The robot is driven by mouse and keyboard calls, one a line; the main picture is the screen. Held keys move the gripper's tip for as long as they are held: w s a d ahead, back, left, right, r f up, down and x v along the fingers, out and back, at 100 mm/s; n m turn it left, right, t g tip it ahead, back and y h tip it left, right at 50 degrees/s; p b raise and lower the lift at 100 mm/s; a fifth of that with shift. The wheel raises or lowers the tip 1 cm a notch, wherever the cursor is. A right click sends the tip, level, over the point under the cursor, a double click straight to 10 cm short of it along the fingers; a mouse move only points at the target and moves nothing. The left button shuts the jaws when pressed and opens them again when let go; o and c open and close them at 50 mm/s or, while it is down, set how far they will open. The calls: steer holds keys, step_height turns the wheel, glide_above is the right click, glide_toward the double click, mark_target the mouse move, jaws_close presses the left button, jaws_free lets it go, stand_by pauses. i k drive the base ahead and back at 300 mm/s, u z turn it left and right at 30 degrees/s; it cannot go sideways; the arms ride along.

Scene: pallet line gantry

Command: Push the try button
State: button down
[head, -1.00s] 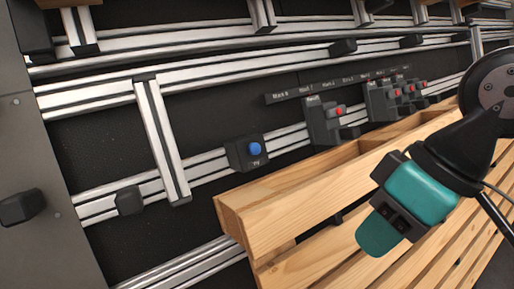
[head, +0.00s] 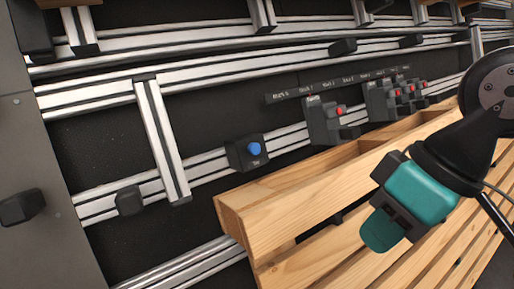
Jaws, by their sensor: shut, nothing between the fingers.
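The try button is a round blue button (head: 254,149) on a small black box (head: 237,156) fixed to the lower aluminium rail in the head view. A small label under it is too blurred to read surely. My gripper (head: 380,232), with teal and black parts, is at the right, over the wooden pallet. It is to the right of and below the blue button in the picture, clearly apart from it. The gripper is shut and empty. Its fingertips point down and left; nothing hides the button.
A wooden pallet (head: 300,205) lies below and right of the button. Black boxes with red buttons (head: 340,111) sit further right on the rail, under a label strip (head: 330,86). A black knob (head: 129,200) is on the rail at left.

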mark_target(254, 149)
steer(key=k, duration=0.5)
steer(key=u, duration=3.4)
steer(key=k, duration=0.85)
steer(key=z, duration=1.35)
